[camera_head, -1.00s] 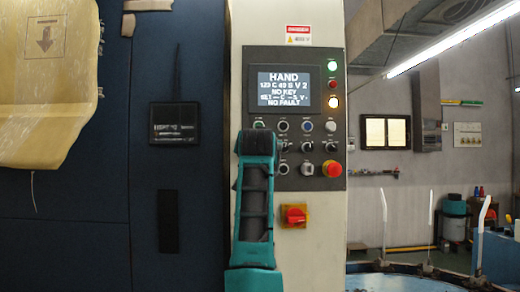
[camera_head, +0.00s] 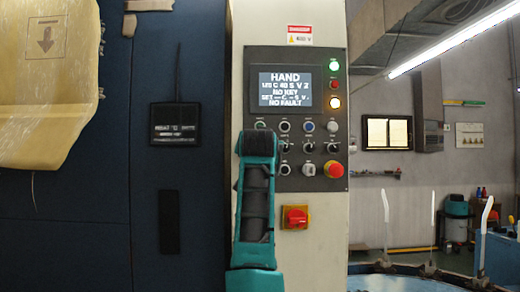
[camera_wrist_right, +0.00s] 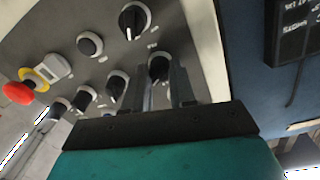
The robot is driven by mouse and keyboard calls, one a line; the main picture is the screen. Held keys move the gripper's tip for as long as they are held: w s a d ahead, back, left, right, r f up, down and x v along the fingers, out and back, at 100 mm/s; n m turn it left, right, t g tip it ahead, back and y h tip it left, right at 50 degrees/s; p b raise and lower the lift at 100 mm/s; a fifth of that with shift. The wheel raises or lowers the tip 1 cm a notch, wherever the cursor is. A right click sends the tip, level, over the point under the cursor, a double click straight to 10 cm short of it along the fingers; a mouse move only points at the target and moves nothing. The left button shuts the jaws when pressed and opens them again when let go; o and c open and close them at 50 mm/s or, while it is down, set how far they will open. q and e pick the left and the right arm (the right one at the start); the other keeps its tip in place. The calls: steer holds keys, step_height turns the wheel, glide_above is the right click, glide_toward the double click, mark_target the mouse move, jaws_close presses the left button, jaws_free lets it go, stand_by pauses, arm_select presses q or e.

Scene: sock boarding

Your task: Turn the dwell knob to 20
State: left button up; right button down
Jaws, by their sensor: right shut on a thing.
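The grey control panel (camera_head: 340,125) is upright on a pale cabinet. Its screen (camera_head: 285,89) reads HAND, NO KEY and NO FAULT, with small figures hard to read. In the right wrist view my right gripper (camera_wrist_right: 164,80) has its two fingers on either side of a black knob (camera_wrist_right: 158,66) and is shut on it. The small label by this knob is too blurred to read, so I cannot confirm it is the dwell knob. In the head view my right arm (camera_head: 257,205) hides this knob and the fingertips. My left gripper is not in view.
Another black knob (camera_wrist_right: 135,19) sits close to the gripped one. A red emergency button (camera_head: 333,169) and a red switch on a yellow plate (camera_head: 296,217) are to the right of my arm. A dark blue cabinet (camera_head: 100,190) stands left.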

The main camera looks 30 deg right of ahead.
steer(key=shift+n, duration=0.3)
steer(key=shift+n+t, duration=0.4)
steer(key=shift+n, duration=7.3)
steer(key=c, duration=0.9)
jaws_free()
steer(key=shift+s+f, duration=0.1)
